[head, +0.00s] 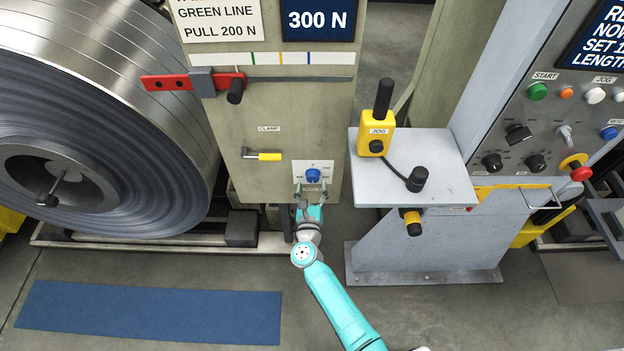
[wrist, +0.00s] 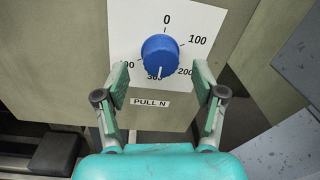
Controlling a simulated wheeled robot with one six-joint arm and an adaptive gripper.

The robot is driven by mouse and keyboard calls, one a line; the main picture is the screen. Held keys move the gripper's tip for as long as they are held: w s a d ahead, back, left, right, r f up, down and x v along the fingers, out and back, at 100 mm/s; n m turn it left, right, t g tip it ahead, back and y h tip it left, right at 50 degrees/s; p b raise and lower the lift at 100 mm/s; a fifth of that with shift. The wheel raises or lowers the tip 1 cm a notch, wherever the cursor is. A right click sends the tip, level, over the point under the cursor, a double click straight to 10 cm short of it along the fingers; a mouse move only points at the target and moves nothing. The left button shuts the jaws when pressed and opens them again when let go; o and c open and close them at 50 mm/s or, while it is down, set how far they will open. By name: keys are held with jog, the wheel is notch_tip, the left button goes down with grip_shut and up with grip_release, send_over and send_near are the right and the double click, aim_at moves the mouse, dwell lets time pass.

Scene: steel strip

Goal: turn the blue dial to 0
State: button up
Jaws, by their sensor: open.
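The blue dial (head: 313,176) is on a white plate low on the front of the beige machine. In the wrist view the blue dial (wrist: 160,52) has a white pointer mark at its bottom edge, toward the 300 label. The plate reads 0 at the top, 100 and 200 down the right side, and PULL N below. My gripper (wrist: 161,70) is open, its two fingers apart to the left and right of the dial's lower part. In the head view my gripper (head: 312,191) is just below the dial. I see no finger touching it.
A display (head: 318,20) above reads 300 N. A yellow clamp handle (head: 269,157) is left of the dial. A large steel coil (head: 95,130) stands at the left.

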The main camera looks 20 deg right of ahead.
aim_at(312, 179)
jog(key=shift+x, duration=1.75)
jog(key=c, duration=1.1)
